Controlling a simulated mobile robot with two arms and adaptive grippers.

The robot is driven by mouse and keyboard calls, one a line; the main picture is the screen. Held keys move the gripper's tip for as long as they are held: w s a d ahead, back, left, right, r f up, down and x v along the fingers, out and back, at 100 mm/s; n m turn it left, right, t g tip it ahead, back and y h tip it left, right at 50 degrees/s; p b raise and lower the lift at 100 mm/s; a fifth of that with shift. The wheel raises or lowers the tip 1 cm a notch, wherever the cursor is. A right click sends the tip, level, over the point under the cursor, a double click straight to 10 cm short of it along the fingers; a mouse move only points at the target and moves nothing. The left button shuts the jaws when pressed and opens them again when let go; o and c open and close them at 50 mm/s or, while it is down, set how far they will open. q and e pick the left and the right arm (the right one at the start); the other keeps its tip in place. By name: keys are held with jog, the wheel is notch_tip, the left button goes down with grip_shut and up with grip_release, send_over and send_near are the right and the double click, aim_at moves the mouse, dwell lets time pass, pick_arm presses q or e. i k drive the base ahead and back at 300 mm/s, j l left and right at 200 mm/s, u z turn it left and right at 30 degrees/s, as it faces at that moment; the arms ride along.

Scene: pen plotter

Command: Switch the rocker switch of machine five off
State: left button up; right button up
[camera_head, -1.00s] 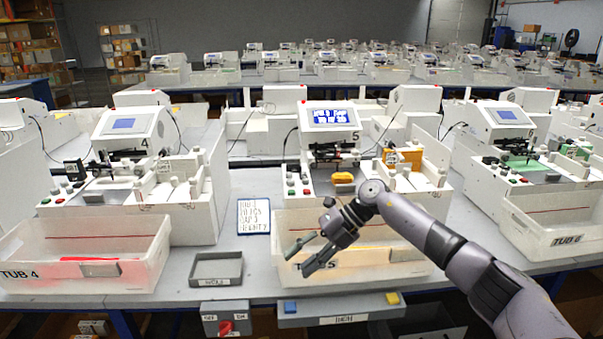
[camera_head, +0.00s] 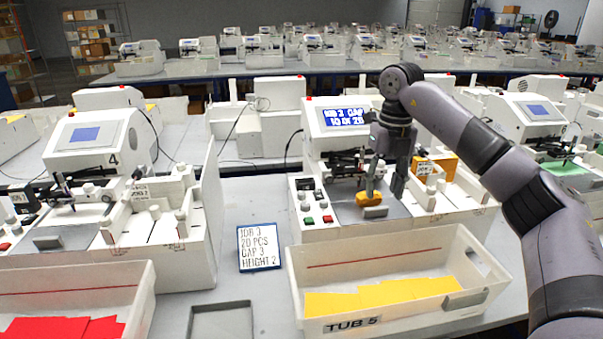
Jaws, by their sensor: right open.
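Machine five (camera_head: 322,128) stands in the middle, a white plotter with a lit blue screen (camera_head: 345,117) that shows text. Its control panel, left of the bed, carries dark switches (camera_head: 305,184), pale knobs, a green button (camera_head: 309,220) and a red button (camera_head: 327,218). I cannot tell which part is the rocker switch or how it is set. My right gripper (camera_head: 384,186) is open and points down over the machine's bed, right of the control panel and apart from it. Its fingers are by an orange block (camera_head: 369,199); contact is unclear. My left gripper is not in view.
Tub five (camera_head: 310,327), with yellow sheets, stands in front of the machine. A job card (camera_head: 258,247) stands to its left. Machine four (camera_head: 98,142) and a tub with red sheets (camera_head: 145,300) are further left. A grey tray (camera_head: 222,306) lies at the front.

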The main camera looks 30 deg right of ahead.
aim_at(318, 193)
jog(key=i, duration=0.9)
